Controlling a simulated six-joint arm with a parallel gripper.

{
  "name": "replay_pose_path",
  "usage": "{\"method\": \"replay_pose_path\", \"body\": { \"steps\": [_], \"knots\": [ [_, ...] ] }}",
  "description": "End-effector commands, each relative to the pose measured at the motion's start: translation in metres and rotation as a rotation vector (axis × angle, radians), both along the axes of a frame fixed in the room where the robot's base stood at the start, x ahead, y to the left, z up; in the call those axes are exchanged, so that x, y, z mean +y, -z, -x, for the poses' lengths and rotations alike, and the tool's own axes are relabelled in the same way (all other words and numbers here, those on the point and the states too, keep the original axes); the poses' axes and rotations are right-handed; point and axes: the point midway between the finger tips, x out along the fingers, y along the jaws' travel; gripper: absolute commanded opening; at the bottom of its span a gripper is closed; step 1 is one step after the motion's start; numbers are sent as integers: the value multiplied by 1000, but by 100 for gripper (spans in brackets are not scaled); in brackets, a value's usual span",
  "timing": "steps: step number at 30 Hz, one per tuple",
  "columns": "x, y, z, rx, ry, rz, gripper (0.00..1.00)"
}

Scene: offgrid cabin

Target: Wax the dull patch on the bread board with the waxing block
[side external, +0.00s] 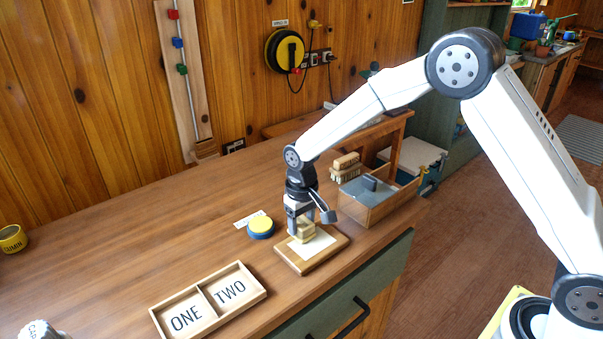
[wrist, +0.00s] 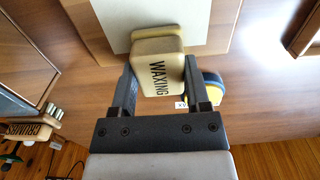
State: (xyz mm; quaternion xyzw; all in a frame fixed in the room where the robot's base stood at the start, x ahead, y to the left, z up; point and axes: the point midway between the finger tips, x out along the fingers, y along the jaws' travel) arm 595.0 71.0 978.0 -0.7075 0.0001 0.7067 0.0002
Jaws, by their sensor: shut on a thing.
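The waxing block (side external: 305,229) is a cream-yellow block, marked WAXING in the wrist view (wrist: 157,68). My gripper (side external: 298,228) is shut on it, one finger on each side, as the wrist view shows (wrist: 157,88). The block is at the board, over or on the edge of the pale patch; I cannot tell if it touches. The bread board (side external: 287,253) lies on the counter near its front edge. The pale dull patch (side external: 316,245) on it is partly hidden by the block and gripper. In the wrist view the patch (wrist: 112,12) shows beyond the block.
A round blue tin with a yellow top (side external: 261,227) stands just left of the board. A two-part tray marked ONE and TWO (side external: 207,303) lies front left. A wooden box (side external: 372,212) with a grey thing and brushes (side external: 345,166) stand to the right. The left counter is mostly clear.

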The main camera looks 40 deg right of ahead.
Motion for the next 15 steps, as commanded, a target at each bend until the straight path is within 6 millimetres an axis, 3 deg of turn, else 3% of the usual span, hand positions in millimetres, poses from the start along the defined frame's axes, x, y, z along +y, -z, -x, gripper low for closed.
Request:
{"method": "replay_pose_path", "body": {
  "steps": [15],
  "knots": [
    [0, 0, 5, 0, 0, 0, 0]
  ]
}}
